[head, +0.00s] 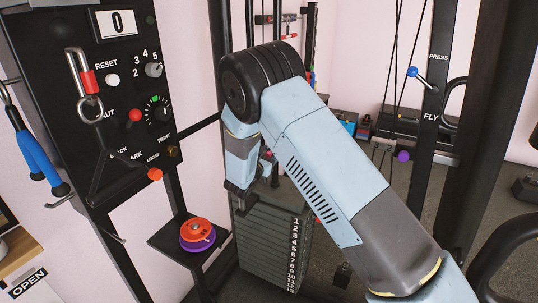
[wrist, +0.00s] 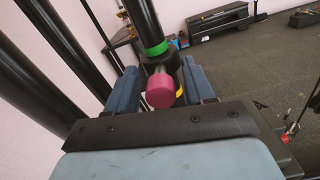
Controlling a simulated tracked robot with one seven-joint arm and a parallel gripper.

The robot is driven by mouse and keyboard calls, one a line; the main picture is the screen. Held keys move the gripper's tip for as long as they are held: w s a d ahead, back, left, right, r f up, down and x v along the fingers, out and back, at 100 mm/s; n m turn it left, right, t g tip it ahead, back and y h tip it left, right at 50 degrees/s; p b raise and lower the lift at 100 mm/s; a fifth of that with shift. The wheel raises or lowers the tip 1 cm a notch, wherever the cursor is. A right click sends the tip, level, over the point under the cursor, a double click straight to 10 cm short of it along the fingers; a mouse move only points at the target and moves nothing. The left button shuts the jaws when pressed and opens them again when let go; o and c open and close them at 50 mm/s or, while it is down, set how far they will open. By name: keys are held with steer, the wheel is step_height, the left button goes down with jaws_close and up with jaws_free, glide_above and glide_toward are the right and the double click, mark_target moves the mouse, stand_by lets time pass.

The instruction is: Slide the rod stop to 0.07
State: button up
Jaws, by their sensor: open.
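In the wrist view a dark rod (wrist: 141,20) runs between my fingers, with a green band above and a yellow band partly showing below. The rod stop looks to be the dark collar on it with a magenta knob (wrist: 160,91) facing the camera. My gripper (wrist: 161,72) is open, with one blue-grey finger on each side of the knob and collar. I cannot tell whether either finger touches them.
A black panel (head: 125,110) with knobs and a counter reading 0 stands at the left. Orange and purple plates (head: 197,234) sit on a small shelf left of the stack. Dark posts and cables stand at the right.

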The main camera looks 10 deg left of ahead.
steer(key=shift+s, duration=0.1)
steer(key=v, duration=1.3)
steer(key=shift+s+a, duration=0.15)
steer(key=shift+s, duration=0.1)
steer(key=s+d+r+m+g+h, duration=0.1)
steer(key=d+r+m+g+h, duration=0.15)
steer(key=d+r+m, duration=0.4)
steer(key=d+r+m+g+h, duration=0.1)
steer(key=d+r+g, duration=0.25)
steer(key=d, duration=0.55)
steer(key=s+d+r+m+g+h, duration=0.1)
steer(key=d+r+m+g+h, duration=0.2)
steer(key=d, duration=0.5)
steer(key=s+d+r+m+g+y, duration=0.35)
steer(key=s+d+r+m, duration=0.2)
steer(key=s+d, duration=0.25)
steer(key=s+d+r+m+g+y, duration=0.2)
steer(key=s+d+r+m+y, duration=0.2)
steer(key=s+d+m, duration=0.35)
steer(key=s+r+m+t+y, duration=0.1)
steer(key=s+r+m+y, duration=0.1)
steer(key=s, duration=0.4)
steer(key=s+r+m+t+y, duration=0.2)
steer(key=s+r+m+y, duration=0.1)
steer(key=s, duration=0.4)
steer(key=shift+m, duration=0.85)
